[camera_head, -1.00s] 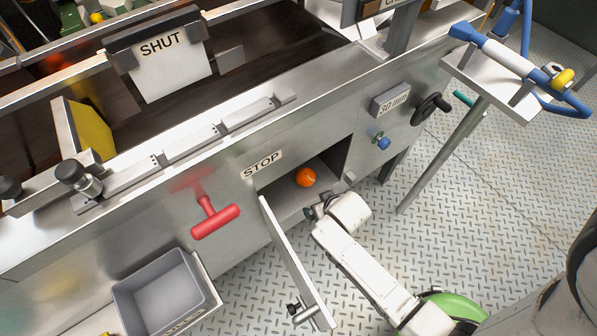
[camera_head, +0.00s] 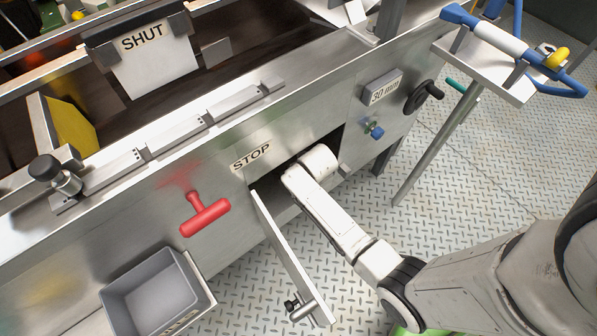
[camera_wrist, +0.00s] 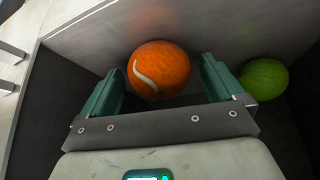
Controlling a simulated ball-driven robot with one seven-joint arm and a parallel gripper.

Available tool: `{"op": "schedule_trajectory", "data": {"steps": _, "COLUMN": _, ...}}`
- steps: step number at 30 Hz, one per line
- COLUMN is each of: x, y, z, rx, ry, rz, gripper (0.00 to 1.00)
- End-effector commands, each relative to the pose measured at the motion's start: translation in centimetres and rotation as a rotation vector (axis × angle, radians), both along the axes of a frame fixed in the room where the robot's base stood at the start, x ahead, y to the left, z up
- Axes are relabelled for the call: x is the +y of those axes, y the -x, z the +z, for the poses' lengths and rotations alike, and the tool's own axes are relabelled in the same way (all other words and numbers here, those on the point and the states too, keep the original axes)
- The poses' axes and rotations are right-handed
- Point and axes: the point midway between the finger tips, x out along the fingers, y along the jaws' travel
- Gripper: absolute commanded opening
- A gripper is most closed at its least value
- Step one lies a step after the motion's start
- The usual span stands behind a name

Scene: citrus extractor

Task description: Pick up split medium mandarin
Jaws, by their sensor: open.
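The mandarin (camera_wrist: 158,69) is orange with a pale curved split on its skin. In the wrist view it lies in the compartment against its light metal wall, just ahead of my gripper. My gripper (camera_wrist: 162,82) is open, with one green finger on each side of the near part of the mandarin. I cannot tell whether either finger touches it. In the head view my arm reaches into the open compartment under the STOP label and hides both the mandarin and my gripper.
A green fruit (camera_wrist: 263,79) lies just right of my right finger. The open hatch door (camera_head: 287,250) stands left of my arm. A red T-handle (camera_head: 205,217) and a grey bin (camera_head: 157,290) are farther left. A blue knob (camera_head: 373,130) is right of the opening.

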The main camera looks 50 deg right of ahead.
Motion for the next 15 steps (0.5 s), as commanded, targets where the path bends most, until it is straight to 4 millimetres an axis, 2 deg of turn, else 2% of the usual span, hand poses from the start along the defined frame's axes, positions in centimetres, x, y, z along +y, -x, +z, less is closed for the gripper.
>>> {"op": "schedule_trajectory", "data": {"steps": 8, "x": -0.06, "y": -0.13, "z": -0.21, "rx": -0.002, "ry": 0.001, "rz": 0.000, "gripper": 0.94}}
{"op": "schedule_trajectory", "data": {"steps": 15, "x": -0.05, "y": -0.12, "z": -0.20, "rx": -0.001, "ry": 0.000, "rz": 0.000, "gripper": 0.71}}
